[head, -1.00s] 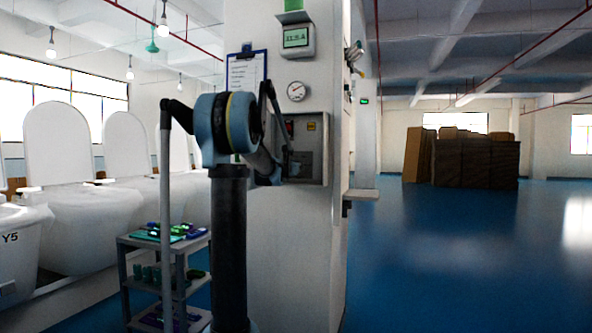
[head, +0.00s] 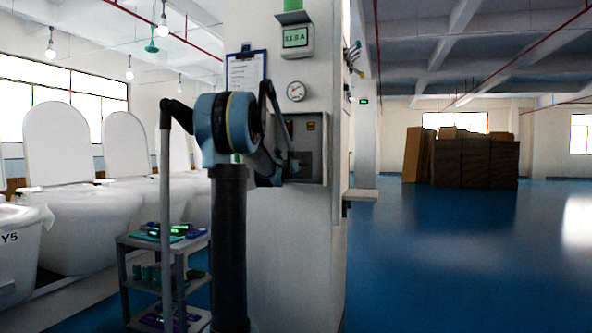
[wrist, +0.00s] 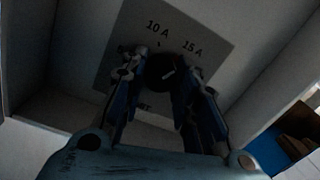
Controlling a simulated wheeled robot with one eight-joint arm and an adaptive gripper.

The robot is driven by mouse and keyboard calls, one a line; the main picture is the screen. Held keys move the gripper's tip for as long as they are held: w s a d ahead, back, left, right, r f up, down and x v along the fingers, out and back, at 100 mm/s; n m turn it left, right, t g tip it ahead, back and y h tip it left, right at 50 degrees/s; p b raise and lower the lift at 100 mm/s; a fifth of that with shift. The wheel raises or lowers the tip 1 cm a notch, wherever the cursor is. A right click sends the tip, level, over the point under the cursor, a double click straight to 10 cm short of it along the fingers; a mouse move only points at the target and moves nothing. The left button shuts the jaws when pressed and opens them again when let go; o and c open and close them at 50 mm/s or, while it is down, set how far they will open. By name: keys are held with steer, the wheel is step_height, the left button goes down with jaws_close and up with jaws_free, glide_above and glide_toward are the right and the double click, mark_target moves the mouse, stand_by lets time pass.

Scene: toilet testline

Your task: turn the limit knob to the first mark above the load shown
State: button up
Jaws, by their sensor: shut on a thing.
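The limit knob (wrist: 160,84) is a dark round knob on a grey plate (wrist: 205,28), in the wrist view. The plate has printed labels "10 A" and "15 A"; a small tick shows under "10 A". My gripper (wrist: 161,76) is shut on the knob, with one finger on each side; the fingers hide other marks and most of the lower lettering. In the head view the load display (head: 295,38) is lit green, but its digits are too small to read surely.
The plate sits in an open, recessed box (head: 319,150) on a white pillar; its walls surround my gripper closely. A round gauge (head: 296,91) and clipboard (head: 246,72) hang above. A shelf cart (head: 128,241) stands lower left. The blue floor at right is clear.

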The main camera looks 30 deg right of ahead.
steer(key=shift+w+a, duration=0.15)
steer(key=shift+a, duration=0.05)
steer(key=o, duration=1.1)
steer(key=shift+c, duration=0.2)
steer(key=v, duration=1.2)
steer(key=shift+f, duration=0.1)
